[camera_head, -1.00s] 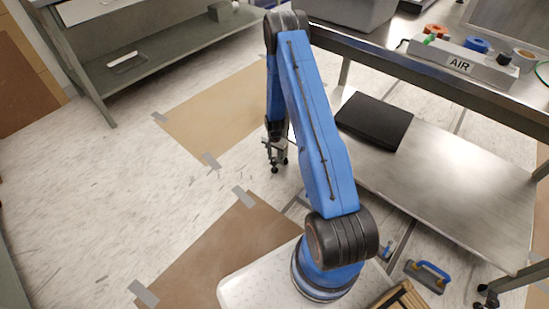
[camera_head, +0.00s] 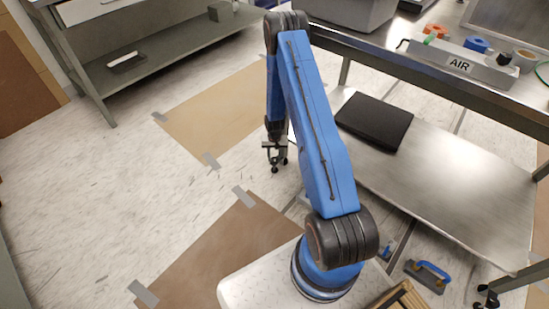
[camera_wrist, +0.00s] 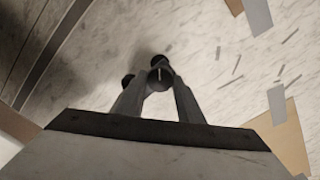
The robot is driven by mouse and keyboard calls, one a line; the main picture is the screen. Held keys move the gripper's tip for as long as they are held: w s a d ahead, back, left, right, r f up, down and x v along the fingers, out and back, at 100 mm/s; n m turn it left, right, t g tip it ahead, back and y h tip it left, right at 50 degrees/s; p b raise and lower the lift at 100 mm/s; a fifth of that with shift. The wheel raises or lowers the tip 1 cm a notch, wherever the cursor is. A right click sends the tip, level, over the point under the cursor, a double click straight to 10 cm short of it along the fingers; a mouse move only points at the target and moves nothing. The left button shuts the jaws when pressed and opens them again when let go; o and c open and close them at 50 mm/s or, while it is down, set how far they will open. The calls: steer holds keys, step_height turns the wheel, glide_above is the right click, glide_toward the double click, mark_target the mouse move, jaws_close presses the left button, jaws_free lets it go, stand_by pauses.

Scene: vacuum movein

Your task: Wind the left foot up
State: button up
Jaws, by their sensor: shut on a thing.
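The left foot (camera_head: 275,160) is a dark foot under the near left corner of the steel workbench, partly hidden by my blue arm. In the wrist view, its round black knob (camera_wrist: 160,77) with a pale mark lies between my fingertips. My gripper (camera_wrist: 158,84) is shut on this knob, one grey finger on each side.
The workbench's lower shelf (camera_head: 450,195) holds a black flat case (camera_head: 374,121) right of my arm. Another dark foot (camera_head: 487,297) stands at the lower right. A blue-handled tool (camera_head: 428,275) lies on the floor. Open floor (camera_head: 130,190) with taped brown sheets lies left.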

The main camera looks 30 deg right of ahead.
mark_target(274, 159)
stand_by(0.3)
steer(key=o, duration=1.1)
step_height(274, 159, up, 17)
steer(key=shift+r, duration=0.2)
